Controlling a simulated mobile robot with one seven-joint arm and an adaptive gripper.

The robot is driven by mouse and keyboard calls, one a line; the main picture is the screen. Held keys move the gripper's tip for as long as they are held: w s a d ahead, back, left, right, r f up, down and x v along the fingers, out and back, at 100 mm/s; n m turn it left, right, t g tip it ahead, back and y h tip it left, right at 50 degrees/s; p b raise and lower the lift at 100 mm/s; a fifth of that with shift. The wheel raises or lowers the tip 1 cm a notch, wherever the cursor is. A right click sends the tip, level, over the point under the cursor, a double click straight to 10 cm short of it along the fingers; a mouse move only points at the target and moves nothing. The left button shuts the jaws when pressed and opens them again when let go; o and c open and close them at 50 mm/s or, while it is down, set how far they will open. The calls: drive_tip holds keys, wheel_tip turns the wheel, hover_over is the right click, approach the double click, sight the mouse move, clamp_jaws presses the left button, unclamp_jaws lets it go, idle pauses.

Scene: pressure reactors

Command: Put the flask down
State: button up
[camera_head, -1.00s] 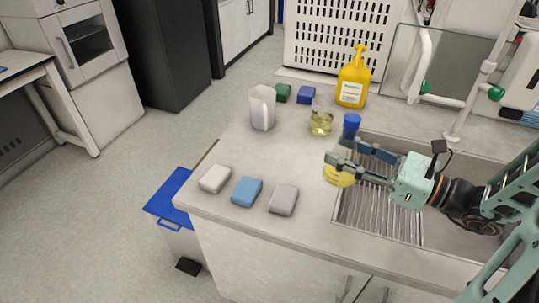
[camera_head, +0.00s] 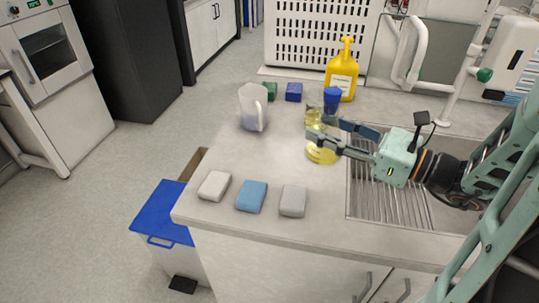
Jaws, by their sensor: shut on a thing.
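The flask (camera_head: 321,154) has a blue cap (camera_head: 331,99) and yellow liquid in its base. My gripper (camera_head: 325,138) is shut on it at mid-height, and the fingers hide its middle part. The flask is upright or nearly so, over the pale counter (camera_head: 245,165) just left of the sink. I cannot tell whether its base touches the counter.
A sink with a ribbed drainer (camera_head: 378,205) lies to the right. White, blue (camera_head: 251,196) and grey sponges lie along the front edge. A white jug (camera_head: 252,108), a green block, a blue block and a yellow bottle (camera_head: 341,72) stand behind. The counter's middle-left is clear.

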drive_tip(key=w+a+f+b, duration=0.1)
drive_tip(key=w+a+f, duration=0.1)
drive_tip(key=w+f, duration=0.2)
drive_tip(key=w+a+f+b, duration=0.1)
drive_tip(key=w+a+f, duration=0.2)
drive_tip(key=w+f, duration=0.1)
drive_tip(key=w+a+f+b, duration=0.2)
drive_tip(key=w+f, duration=0.1)
drive_tip(key=f, duration=0.2)
drive_tip(key=shift+w+a, duration=0.35)
drive_tip(key=shift+w, duration=0.05)
drive_tip(key=shift+f, duration=0.1)
drive_tip(key=o, duration=1.3)
